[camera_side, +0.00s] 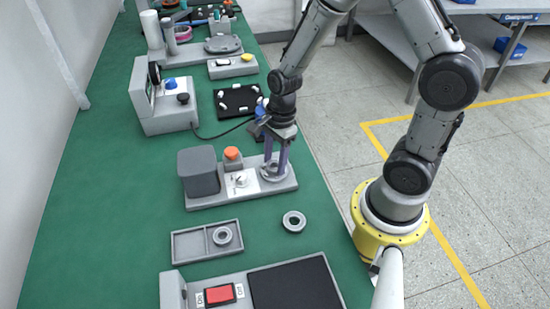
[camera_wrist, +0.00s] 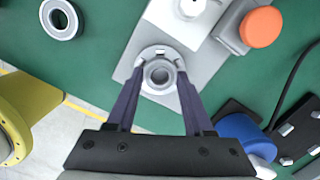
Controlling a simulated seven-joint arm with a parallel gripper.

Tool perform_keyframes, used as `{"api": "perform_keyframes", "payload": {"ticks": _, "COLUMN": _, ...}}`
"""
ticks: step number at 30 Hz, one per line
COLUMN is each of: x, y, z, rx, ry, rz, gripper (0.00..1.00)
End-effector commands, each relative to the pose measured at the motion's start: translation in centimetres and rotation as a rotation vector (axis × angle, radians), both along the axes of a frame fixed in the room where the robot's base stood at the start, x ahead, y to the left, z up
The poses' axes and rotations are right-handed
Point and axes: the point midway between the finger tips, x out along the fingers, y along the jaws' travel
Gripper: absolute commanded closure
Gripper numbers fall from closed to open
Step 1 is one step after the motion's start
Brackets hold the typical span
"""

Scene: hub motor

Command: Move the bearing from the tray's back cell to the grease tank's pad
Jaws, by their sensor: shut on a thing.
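My gripper (camera_side: 274,168) is shut on a grey bearing (camera_wrist: 160,74) at the right end of the grease tank unit. In the wrist view the fingertips (camera_wrist: 160,66) sit on either side of the ring. The bearing is in line with the round pad (camera_wrist: 146,55); whether it rests fully on it, I cannot tell. The grease tank (camera_side: 199,172) is a dark grey block at the unit's left end. The grey tray (camera_side: 189,259) lies in front of the unit. Its left cell is empty, and another bearing (camera_side: 222,235) lies in its right cell.
A loose ring (camera_side: 293,221) lies on the green table (camera_side: 120,220) right of the tray. An orange button (camera_side: 231,153) and a knob (camera_side: 241,180) are left of my gripper. A black plate (camera_side: 237,100) and a blue object (camera_wrist: 247,135) are behind it.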

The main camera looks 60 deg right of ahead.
Motion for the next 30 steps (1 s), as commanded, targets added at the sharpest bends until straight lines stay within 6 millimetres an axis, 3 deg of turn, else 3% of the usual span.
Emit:
{"api": "perform_keyframes", "payload": {"ticks": 4, "x": 0.0, "y": 0.0, "z": -0.1, "rx": -0.001, "ry": 0.001, "rz": 0.000, "gripper": 1.00}}
{"api": "perform_keyframes", "payload": {"ticks": 5, "x": 0.0, "y": 0.0, "z": -0.1, "rx": -0.001, "ry": 0.001, "rz": 0.000, "gripper": 0.44}}
{"api": "perform_keyframes", "payload": {"ticks": 10, "x": 0.0, "y": 0.0, "z": -0.2, "rx": -0.001, "ry": 0.001, "rz": 0.000, "gripper": 0.14}}
{"api": "perform_keyframes", "payload": {"ticks": 22, "x": 0.1, "y": -0.1, "z": 0.3, "rx": -0.002, "ry": -0.002, "rz": 0.000, "gripper": 0.13}}
{"api": "perform_keyframes", "payload": {"ticks": 26, "x": 0.1, "y": -0.3, "z": 2.0, "rx": -0.001, "ry": -0.007, "rz": 0.000, "gripper": 0.13}}
{"api": "perform_keyframes", "payload": {"ticks": 30, "x": 0.0, "y": -0.6, "z": 5.0, "rx": -0.001, "ry": -0.007, "rz": 0.000, "gripper": 0.13}}
